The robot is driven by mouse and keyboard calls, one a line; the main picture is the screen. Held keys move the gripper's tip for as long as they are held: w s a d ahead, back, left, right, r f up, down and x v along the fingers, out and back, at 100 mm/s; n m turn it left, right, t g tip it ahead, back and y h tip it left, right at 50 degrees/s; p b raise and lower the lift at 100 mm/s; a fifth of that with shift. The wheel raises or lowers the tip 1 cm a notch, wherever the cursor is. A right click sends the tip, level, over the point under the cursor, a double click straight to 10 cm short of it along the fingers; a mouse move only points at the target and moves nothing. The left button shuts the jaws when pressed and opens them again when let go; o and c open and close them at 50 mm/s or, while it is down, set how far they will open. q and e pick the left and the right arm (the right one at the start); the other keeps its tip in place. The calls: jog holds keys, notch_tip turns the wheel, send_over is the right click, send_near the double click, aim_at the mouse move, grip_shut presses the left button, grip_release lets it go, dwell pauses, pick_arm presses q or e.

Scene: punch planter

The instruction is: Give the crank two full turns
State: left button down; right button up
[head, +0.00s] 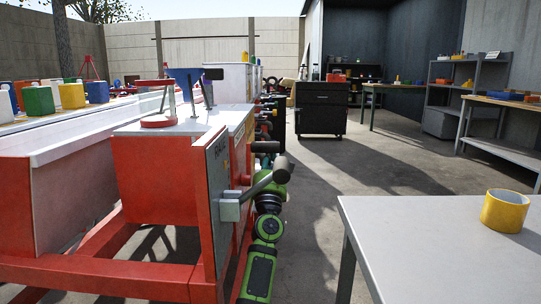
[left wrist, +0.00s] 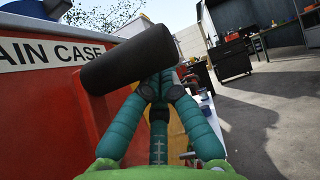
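In the left wrist view the black handle (left wrist: 128,58) lies across the upper middle, close to the camera. My left gripper (head: 268,202), on a green arm, is just below the crank. Its teal fingers (left wrist: 163,85) reach up close under the handle's right end, and the handle partly hides their tips. Whether they touch or grip it is unclear. My right gripper is out of view.
A grey table (head: 430,245) with a yellow cup-like ring (head: 505,211) stands at the right. Coloured containers line the bench at left. A black cabinet (head: 321,108) and shelves stand at the back. The floor (head: 350,165) between is open.

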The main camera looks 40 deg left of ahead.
pick_arm(q)
jog(key=shift+s+d+r, duration=0.1)
jog(key=shift+s+r, duration=0.1)
jog(key=shift+r, duration=0.2)
dwell(0.4)
jog(key=v, duration=1.2)
jog(key=shift+w+f, duration=0.2)
jog(key=shift+f, duration=0.2)
